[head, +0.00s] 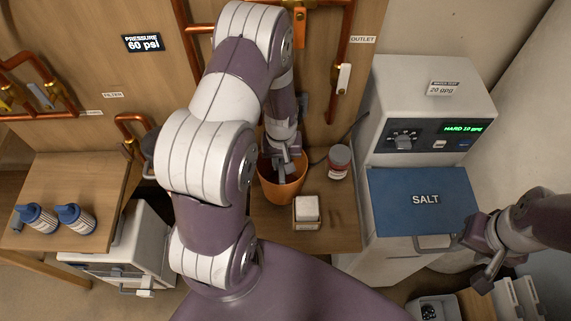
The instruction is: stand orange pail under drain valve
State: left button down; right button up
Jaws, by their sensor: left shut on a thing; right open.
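The orange pail (283,196) stands upright on the wooden shelf in the middle of the head view. My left gripper (284,170) reaches down to the pail and is shut on it, its fingers at the pail's upper part; the exact grip is partly hidden by the wrist. I cannot tell whether this is the drain valve, and my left arm covers part of the panel. My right gripper (484,262) is open and empty at the right, beside the blue SALT lid.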

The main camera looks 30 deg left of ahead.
pick_arm(q)
jog(key=shift+w+f, duration=0.25)
jog(key=shift+f, duration=0.2)
jog(key=shift+w+f, duration=0.2)
jog(key=shift+f, duration=0.25)
jog(key=shift+s+r, duration=0.15)
jog(key=shift+s, duration=0.3)
jog(key=c, duration=1.4)
grip_release()
jog(key=shift+f, duration=0.2)
jog(key=o, duration=0.4)
jog(key=shift+w, duration=0.3)
pick_arm(e)
jog(key=shift+w, duration=0.3)
jog(key=shift+s, duration=0.1)
